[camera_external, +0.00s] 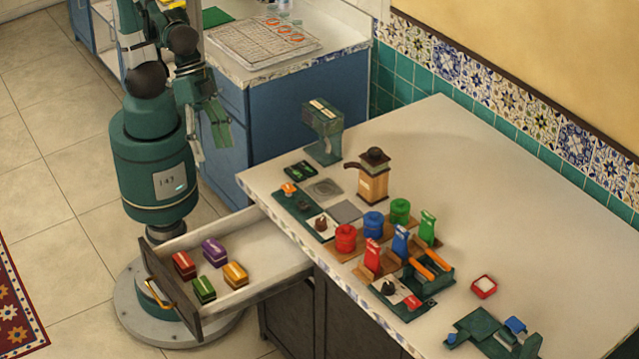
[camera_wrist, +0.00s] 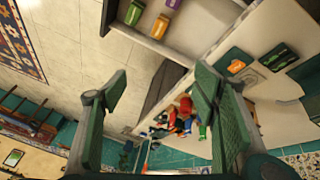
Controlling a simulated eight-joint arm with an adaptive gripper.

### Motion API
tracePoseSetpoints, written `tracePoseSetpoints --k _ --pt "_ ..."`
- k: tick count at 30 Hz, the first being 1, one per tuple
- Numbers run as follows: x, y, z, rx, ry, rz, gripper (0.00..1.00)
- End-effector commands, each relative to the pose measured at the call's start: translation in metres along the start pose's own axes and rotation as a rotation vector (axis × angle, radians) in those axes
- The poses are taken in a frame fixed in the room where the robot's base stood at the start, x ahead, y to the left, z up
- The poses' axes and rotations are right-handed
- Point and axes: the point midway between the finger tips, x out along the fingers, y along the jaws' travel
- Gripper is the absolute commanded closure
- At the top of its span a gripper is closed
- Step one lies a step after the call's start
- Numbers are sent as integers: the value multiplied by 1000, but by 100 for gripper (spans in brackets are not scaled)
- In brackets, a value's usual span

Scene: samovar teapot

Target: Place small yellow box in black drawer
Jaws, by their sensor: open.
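The small yellow box (camera_external: 235,274), orange-yellow with a darker lower part, lies in the open drawer (camera_external: 268,284), towards its front. The drawer has a dark front panel, an orange handle and a pale interior. My gripper (camera_external: 212,133) is raised beside the counter, behind and above the drawer, apart from the box. In the wrist view the two green fingers of my gripper (camera_wrist: 160,92) stand wide apart with nothing between them. The drawer also shows at the top of that view (camera_wrist: 190,39), with small boxes cut off by the picture edge.
Red (camera_external: 183,264), purple (camera_external: 214,252) and green (camera_external: 204,289) boxes share the drawer. The counter (camera_external: 450,160) holds a wooden grinder (camera_external: 373,178), a green machine (camera_external: 324,132), coloured canisters and a red-rimmed box (camera_external: 484,286). The counter's back part is clear.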

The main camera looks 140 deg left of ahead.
Motion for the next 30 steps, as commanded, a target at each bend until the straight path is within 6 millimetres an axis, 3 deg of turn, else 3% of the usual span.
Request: tracePoseSetpoints --k 15,30 --pt "-48 -19 27 317 119 32 41" --pt "-64 -27 38 458 176 33 41"
